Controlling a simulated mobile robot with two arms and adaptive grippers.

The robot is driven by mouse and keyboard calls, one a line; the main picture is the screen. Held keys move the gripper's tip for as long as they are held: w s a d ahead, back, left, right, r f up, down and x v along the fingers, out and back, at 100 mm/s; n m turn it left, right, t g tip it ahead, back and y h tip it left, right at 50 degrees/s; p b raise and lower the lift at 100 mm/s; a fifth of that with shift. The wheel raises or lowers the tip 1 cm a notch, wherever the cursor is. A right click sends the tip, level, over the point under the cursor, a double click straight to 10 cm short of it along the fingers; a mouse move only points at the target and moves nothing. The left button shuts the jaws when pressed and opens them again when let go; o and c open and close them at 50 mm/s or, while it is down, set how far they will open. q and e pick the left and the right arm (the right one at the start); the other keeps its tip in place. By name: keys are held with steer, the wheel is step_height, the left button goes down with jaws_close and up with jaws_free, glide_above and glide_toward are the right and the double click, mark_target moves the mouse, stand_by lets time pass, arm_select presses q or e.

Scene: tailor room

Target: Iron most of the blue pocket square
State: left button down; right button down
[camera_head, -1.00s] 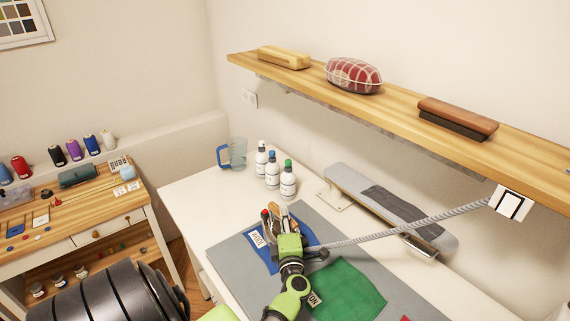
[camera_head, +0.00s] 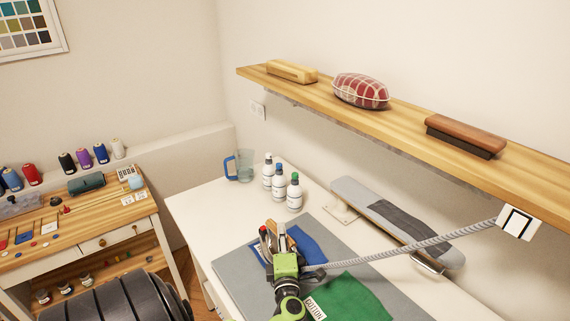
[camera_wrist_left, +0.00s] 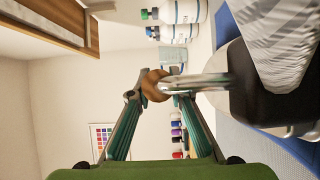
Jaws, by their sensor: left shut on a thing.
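The blue pocket square (camera_head: 303,242) lies on the grey ironing mat (camera_head: 317,228). My left gripper (camera_head: 273,236) is over its left part and hides much of it. The gripper is shut on the brown handle of the iron (camera_wrist_left: 238,84), which has a black body and a metal handle post in the left wrist view. In the head view the iron is mostly behind the gripper. Whether its sole touches the cloth cannot be told. My right gripper is not in view.
A green cloth (camera_head: 352,298) lies beside the blue one. The iron's grey cord (camera_head: 400,252) runs to a wall box (camera_head: 518,222). Several bottles (camera_head: 280,185) and a blue-handled jug (camera_head: 240,166) stand behind. A sleeve board (camera_head: 400,220) stands along the back under a wooden shelf (camera_head: 380,115).

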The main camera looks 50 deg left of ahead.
arm_select(q)
steer(key=shift+s+a+r+p, duration=0.1)
steer(key=shift+s+r+p, duration=0.1)
steer(key=shift+s, duration=0.8)
steer(key=shift+s+a+r+p, duration=0.1)
steer(key=shift+s+p, duration=0.1)
steer(key=shift+s, duration=0.8)
step_height(320, 180, up, 7)
steer(key=p, duration=0.3)
steer(key=shift+p, duration=0.3)
